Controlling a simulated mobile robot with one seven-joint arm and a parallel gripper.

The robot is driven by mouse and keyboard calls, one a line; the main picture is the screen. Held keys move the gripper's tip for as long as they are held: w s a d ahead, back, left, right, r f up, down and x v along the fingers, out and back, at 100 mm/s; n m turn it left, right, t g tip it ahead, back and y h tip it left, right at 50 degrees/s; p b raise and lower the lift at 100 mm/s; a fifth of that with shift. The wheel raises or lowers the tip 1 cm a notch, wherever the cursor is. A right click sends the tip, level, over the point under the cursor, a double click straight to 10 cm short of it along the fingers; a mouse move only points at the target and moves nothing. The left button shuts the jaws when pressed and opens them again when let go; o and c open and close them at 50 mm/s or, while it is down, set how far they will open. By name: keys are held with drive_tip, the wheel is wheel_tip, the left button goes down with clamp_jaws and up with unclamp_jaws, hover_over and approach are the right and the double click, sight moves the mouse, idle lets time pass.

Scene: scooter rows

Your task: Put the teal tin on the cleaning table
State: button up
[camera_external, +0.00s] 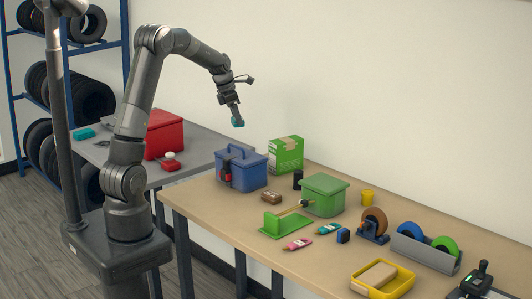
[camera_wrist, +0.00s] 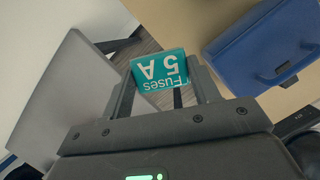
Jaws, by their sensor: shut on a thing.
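The teal tin (camera_wrist: 158,70) is held between the fingers of my gripper (camera_wrist: 160,88), its label reading "Fuses 5 A" upside down in the wrist view. In the external view the tin (camera_external: 238,123) hangs at the tip of my gripper (camera_external: 236,115), in the air above the blue toolbox area. Two tables stand below: a grey table (camera_external: 200,137) at the left and a wooden table (camera_external: 205,200) at the right. No marking shows which one is the cleaning table. In the wrist view the grey table (camera_wrist: 80,90) is left of the tin, the wooden table (camera_wrist: 185,20) right.
The wooden table holds a blue toolbox (camera_external: 241,170), green boxes (camera_external: 324,194) and many small items. A tyre rack (camera_external: 75,90) stands behind the grey table.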

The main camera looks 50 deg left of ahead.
drive_tip(key=s+a+n+y, duration=0.25)
drive_tip(key=a+n, duration=0.35)
drive_tip(key=a, duration=0.8)
wheel_tip(320, 180, down, 8)
drive_tip(key=shift+h, duration=0.45)
drive_tip(key=a+f, duration=0.2)
drive_tip(key=a, duration=0.1)
drive_tip(key=a+f, duration=0.2)
drive_tip(key=a, duration=0.2)
drive_tip(key=s+a+f, duration=0.1)
drive_tip(key=a+f, duration=0.2)
drive_tip(key=shift+a, duration=0.35)
drive_tip(key=shift+f, duration=2)
drive_tip(key=shift+f, duration=0.2)
drive_tip(key=o, duration=1)
drive_tip(key=shift+r, duration=0.1)
